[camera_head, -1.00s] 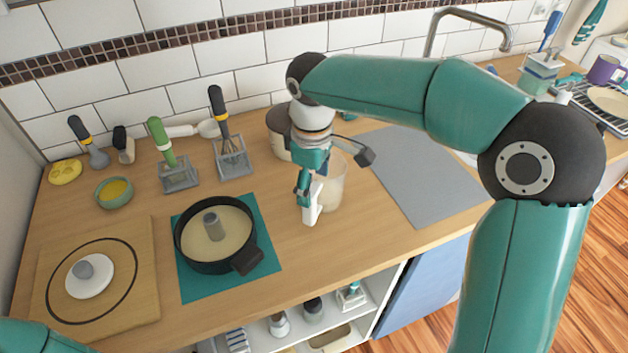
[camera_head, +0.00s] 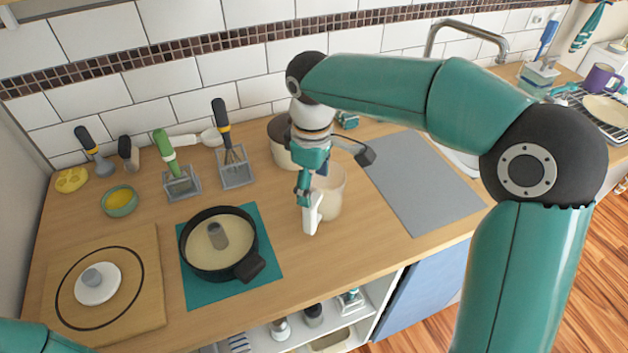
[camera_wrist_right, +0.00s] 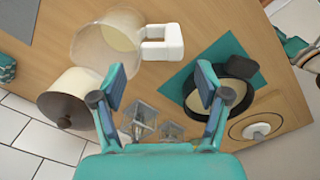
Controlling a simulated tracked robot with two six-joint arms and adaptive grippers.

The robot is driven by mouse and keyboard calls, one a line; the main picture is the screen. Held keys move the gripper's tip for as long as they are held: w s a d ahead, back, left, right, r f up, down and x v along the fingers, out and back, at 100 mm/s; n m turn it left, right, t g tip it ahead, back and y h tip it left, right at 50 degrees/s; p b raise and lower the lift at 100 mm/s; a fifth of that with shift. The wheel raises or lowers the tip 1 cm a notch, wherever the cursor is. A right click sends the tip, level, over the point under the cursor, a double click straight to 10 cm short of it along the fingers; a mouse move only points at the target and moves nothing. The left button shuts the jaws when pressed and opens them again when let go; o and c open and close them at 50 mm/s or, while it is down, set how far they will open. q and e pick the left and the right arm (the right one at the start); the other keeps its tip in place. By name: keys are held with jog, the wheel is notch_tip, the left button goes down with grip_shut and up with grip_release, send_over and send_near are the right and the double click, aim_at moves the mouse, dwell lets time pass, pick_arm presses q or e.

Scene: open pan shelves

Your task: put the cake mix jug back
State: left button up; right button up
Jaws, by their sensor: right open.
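The cake mix jug (camera_head: 330,190) is a clear jug with pale mix inside and a white handle. It stands on the wooden counter, partly behind my right gripper (camera_head: 305,188) in the head view. In the wrist view the jug (camera_wrist_right: 104,42) is at the upper left, its handle (camera_wrist_right: 165,43) pointing right. My right gripper (camera_wrist_right: 165,92) is open, and nothing shows between its fingers. The handle lies just beyond the fingertips in that view; I cannot tell if they touch. Only a bit of my left arm shows at the lower left; its gripper is out of view.
A dark pan (camera_head: 217,243) sits on a teal mat (camera_head: 196,290) left of the jug. A lidded pot (camera_head: 283,150) stands close behind it. Utensil holders (camera_head: 235,168) line the back. A grey mat (camera_head: 425,185) lies clear on the right. Open shelves (camera_head: 365,325) are below the counter.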

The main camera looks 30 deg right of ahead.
jog(key=shift+r+p, duration=0.8)
jog(key=shift+r, duration=0.25)
jog(key=shift+r, duration=0.1)
notch_tip(320, 180, up, 12)
jog(key=shift+s+a+f, duration=0.15)
jog(key=shift+f, duration=0.05)
